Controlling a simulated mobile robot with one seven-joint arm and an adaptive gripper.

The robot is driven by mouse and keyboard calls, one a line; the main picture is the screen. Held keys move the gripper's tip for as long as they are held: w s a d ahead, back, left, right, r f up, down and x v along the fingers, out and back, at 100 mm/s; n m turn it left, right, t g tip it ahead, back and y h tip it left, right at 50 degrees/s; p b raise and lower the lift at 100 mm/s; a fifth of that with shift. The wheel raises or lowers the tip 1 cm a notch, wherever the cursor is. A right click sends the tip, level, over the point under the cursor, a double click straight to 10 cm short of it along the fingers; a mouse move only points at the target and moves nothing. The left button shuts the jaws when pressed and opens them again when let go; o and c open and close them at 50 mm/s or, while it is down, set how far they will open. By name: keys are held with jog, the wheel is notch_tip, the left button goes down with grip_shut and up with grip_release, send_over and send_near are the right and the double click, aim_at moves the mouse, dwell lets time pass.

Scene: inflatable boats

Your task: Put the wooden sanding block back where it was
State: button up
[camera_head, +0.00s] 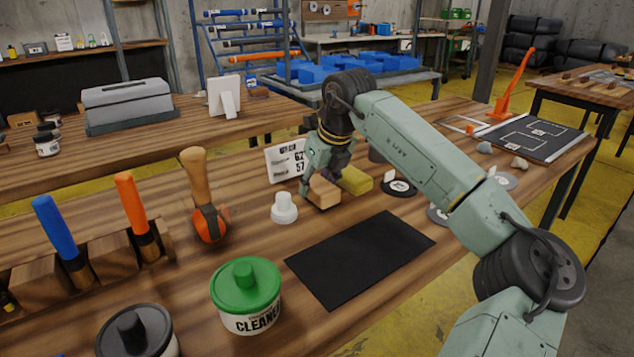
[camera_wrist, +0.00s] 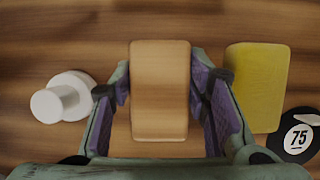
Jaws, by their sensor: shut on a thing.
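The wooden sanding block (camera_head: 323,192) is light brown and sits between my fingers in the head view, just at or a little above the workbench. In the wrist view the block (camera_wrist: 160,90) fills the gap between the two purple finger pads. My gripper (camera_head: 318,182) is shut on it, pointing down; its fingers also show in the wrist view (camera_wrist: 160,100). I cannot tell whether the block touches the bench. A yellow block (camera_head: 355,180) lies close to its right, and it also shows in the wrist view (camera_wrist: 256,88), apart from the right finger.
A white knobbed piece (camera_head: 284,208) stands close left of the block. A number card (camera_head: 286,160) stands behind. A black mat (camera_head: 360,256) lies bare in front. Round dark discs (camera_head: 399,187) lie to the right. A green-lidded cleaner tub (camera_head: 246,295) stands at the front.

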jog(key=o, duration=1.1)
jog(key=shift+f, duration=0.1)
jog(key=v, duration=1.2)
jog(key=shift+w+r, duration=0.1)
jog(key=shift+r, duration=0.1)
